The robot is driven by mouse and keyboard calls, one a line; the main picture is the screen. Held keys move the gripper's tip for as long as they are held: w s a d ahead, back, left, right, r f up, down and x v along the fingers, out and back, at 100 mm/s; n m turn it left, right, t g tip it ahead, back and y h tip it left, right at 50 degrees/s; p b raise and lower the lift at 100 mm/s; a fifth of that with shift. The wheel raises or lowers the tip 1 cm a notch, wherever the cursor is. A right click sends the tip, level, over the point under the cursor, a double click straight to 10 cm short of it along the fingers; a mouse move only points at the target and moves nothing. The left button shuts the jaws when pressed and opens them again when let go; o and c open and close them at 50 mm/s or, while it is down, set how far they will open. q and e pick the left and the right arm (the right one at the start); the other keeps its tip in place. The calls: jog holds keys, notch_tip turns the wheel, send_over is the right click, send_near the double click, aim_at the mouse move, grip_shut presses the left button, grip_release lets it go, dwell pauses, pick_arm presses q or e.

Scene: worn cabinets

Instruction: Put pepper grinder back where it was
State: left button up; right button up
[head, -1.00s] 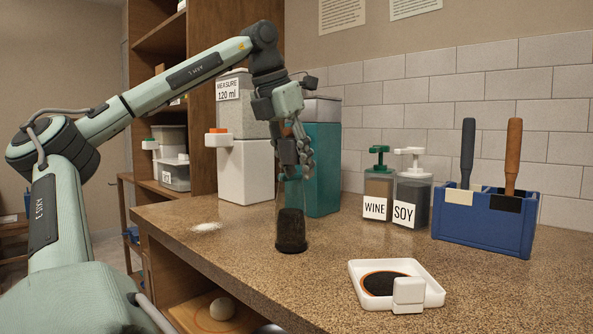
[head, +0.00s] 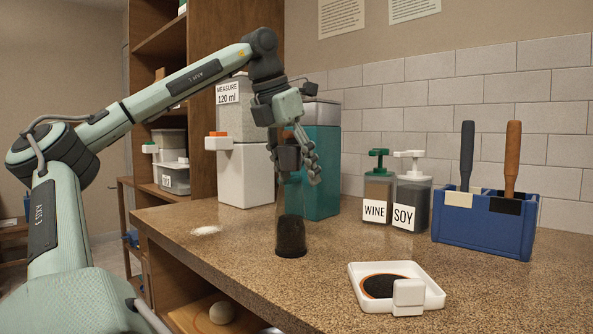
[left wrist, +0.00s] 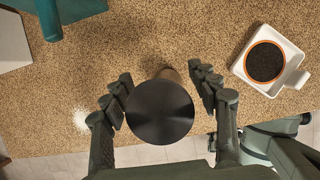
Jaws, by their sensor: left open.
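The pepper grinder (head: 291,235) stands upright on the speckled counter, a clear cylinder with dark contents in its lower part. In the left wrist view its round black top (left wrist: 160,112) lies between the fingers. My left gripper (head: 293,163) is above and around the upper part of the grinder, pointing down. Its fingers are spread open, with a visible gap on each side of the top in the left wrist view. The grinder's upper part is partly hidden by the fingers in the head view. My right gripper is not in view.
A white tray (head: 437,293) with a dark, orange-rimmed disc sits front right. Behind stand a teal container (head: 321,190), a white dispenser (head: 246,175), WINE (head: 377,190) and SOY (head: 412,200) bottles, and a blue holder (head: 482,228). White powder (head: 206,230) lies on the left.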

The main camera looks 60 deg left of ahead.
pick_arm(q)
jog(key=shift+r, duration=0.2)
jog(key=p+v, duration=0.2)
jog(key=v, duration=1)
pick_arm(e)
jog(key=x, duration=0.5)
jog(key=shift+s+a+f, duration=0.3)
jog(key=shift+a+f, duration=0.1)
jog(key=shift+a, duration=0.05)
